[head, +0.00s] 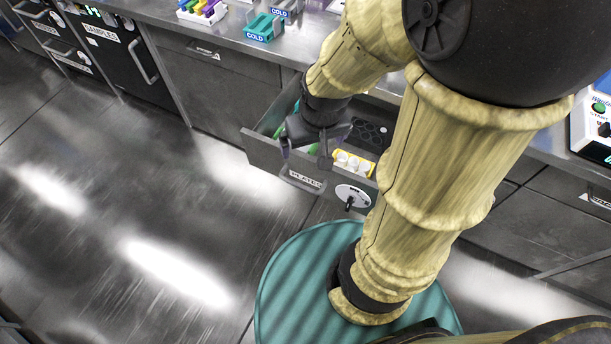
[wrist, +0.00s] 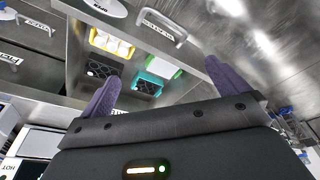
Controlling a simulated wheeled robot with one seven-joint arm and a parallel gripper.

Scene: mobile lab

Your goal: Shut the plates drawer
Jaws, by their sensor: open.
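The plates drawer (head: 262,152) stands pulled out from the counter, with a "PLATES" label and a bar handle (head: 302,183) on its front. The handle also shows in the wrist view (wrist: 165,29), ahead of the fingertips. Inside are a yellow holder with white pieces (head: 352,162), black racks (head: 370,133) and green and teal holders. My gripper (head: 304,152) is open and empty above the drawer's front edge, close to the handle. In the wrist view its two purple fingers (wrist: 162,72) are wide apart with a gap to the handle. My arm hides part of the drawer.
Closed drawers line the counter, including a "SAMPLES" front (head: 115,50). Teal "COLD" holders (head: 264,27) stand on the counter. The floor (head: 120,190) in front is clear.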

